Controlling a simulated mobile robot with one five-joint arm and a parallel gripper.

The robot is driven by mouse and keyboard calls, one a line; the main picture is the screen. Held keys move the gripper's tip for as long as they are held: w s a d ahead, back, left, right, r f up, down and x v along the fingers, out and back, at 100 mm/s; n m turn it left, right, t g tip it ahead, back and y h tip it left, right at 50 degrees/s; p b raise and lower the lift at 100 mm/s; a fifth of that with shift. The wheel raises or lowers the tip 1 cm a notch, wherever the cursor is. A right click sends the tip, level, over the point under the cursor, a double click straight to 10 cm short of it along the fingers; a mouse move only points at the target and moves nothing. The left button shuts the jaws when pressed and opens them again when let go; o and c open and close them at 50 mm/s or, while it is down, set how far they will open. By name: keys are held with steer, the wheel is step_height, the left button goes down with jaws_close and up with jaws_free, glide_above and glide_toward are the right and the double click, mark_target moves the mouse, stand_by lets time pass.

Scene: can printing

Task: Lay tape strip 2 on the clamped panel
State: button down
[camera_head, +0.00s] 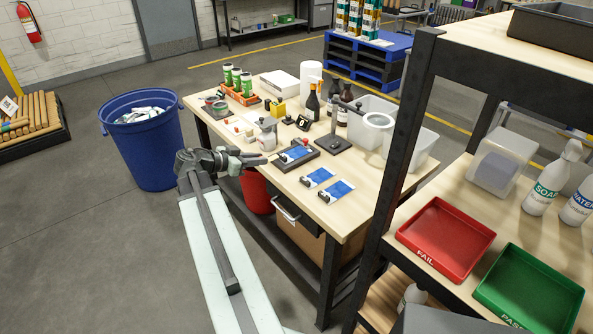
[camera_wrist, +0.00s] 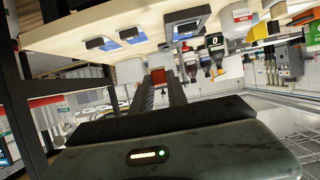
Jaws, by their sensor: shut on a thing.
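My gripper (camera_head: 262,160) is at the near left edge of the workbench, just left of the clamp fixture (camera_head: 308,163) that holds a blue panel (camera_head: 297,154). In the wrist view my gripper (camera_wrist: 159,82) is shut on a small reddish-brown piece (camera_wrist: 158,76), apparently the tape strip, held apart from the panel. The fixture shows at the top of the wrist view (camera_wrist: 187,24). The strip itself is too small to make out in the head view, and no tape on the clamped panel can be made out.
Two more blue panels (camera_head: 318,177) (camera_head: 335,190) lie right of the fixture. A grey jar (camera_head: 267,136) stands behind my gripper, and a black stand (camera_head: 335,142) behind the fixture. A blue bin (camera_head: 145,140) stands left of the workbench (camera_head: 352,205). A dark shelf post (camera_head: 400,130) rises at right.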

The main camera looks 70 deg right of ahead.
steer(key=d+f+b, duration=0.1)
steer(key=d+f, duration=0.1)
steer(key=d, duration=0.4)
steer(key=s+d+f+b, duration=0.1)
steer(key=d+f, duration=0.1)
steer(key=d, duration=0.4)
steer(key=s+d+f+b, duration=0.1)
steer(key=d+f+b, duration=0.1)
steer(key=d, duration=0.4)
steer(key=shift+s+d+f, duration=0.25)
steer(key=shift+f, duration=0.05)
